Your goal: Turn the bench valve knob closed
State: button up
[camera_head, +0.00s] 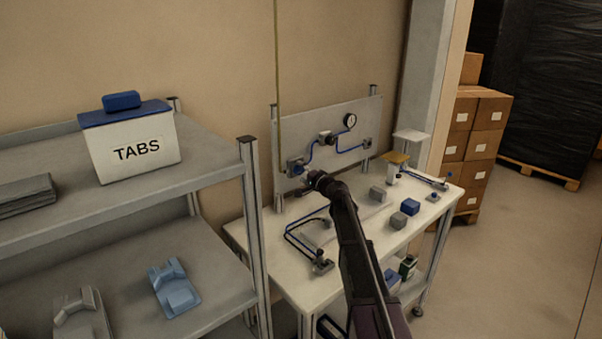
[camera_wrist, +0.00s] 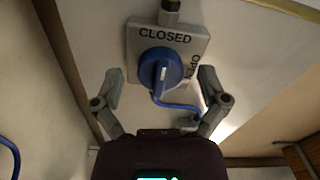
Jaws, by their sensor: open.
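The bench valve knob (camera_wrist: 160,72) is a round blue dial with a pale raised ridge, on a grey plate (camera_wrist: 198,42) marked CLOSED along the top and OPEN down the right side. In the wrist view the ridge runs roughly up and down, in line with the word CLOSED. My gripper (camera_wrist: 161,84) is open, one finger to the left of the knob and one to the right, with visible gaps. In the head view the knob (camera_head: 298,168) is at the panel's lower left, and my gripper (camera_head: 309,181) is just in front of it, partly blurred into the arm.
The white bench (camera_head: 375,243) holds several small blocks and fittings. A shelf rack with a TABS box (camera_head: 133,152) stands left. Stacked cartons (camera_head: 482,130) and open floor lie right.

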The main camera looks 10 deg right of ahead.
jog(key=v, duration=1.2)
dwell(0.3)
